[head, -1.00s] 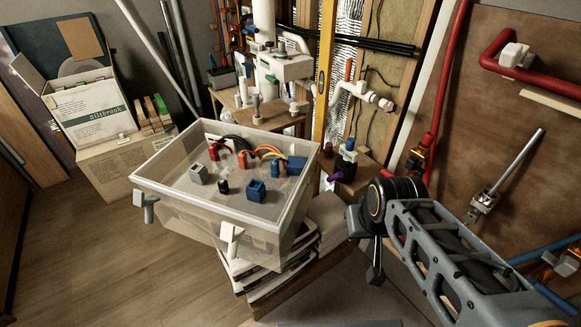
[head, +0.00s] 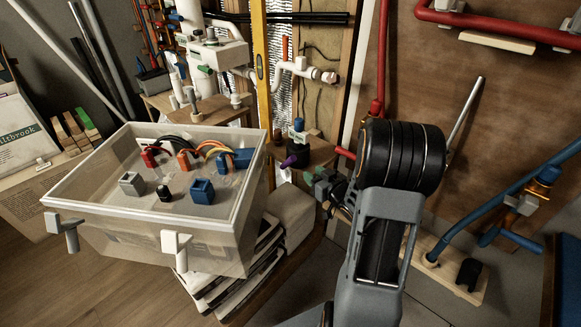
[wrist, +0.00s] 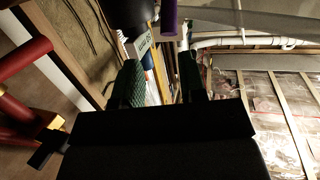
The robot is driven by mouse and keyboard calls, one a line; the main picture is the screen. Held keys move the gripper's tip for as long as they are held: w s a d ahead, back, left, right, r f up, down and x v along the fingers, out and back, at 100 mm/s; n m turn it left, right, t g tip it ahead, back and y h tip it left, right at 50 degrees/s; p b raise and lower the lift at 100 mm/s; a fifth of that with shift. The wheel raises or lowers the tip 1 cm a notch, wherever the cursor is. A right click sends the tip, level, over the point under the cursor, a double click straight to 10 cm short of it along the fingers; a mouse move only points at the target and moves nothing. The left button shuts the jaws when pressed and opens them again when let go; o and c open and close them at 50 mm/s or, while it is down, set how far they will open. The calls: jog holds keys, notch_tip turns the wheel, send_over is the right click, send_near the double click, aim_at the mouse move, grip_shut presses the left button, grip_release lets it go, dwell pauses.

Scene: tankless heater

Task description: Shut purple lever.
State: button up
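The purple lever (head: 290,161) sticks out from a dark valve (head: 301,147) with a blue top, behind the clear plastic bin in the head view. In the wrist view the purple lever (wrist: 169,18) shows at the top edge, beyond and between my fingertips. My gripper (wrist: 160,72) is open, with its two green-padded fingers apart and nothing between them. In the head view my gripper (head: 314,179) is just right of and slightly below the lever, partly hidden by my arm. A small gap seems to separate them; contact cannot be told.
The clear bin (head: 90,160) with several small connectors stands left of the lever, on stacked bags (head: 235,280). A yellow level (head: 261,60) stands upright behind. A red pipe (head: 376,100) rises at the right, and blue pipes (head: 480,215) lie further right.

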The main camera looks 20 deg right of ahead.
aim_at(290, 160)
jog(key=w+a, duration=0.1)
jog(key=w, duration=0.3)
jog(key=w+a+f+t+y, duration=0.1)
jog(key=w, duration=0.3)
jog(key=w+a+y, duration=0.1)
jog(key=w, duration=0.2)
jog(key=shift+w+a+f, duration=0.25)
jog(key=shift+w+f, duration=0.1)
jog(key=shift+w, duration=0.05)
grip_shut()
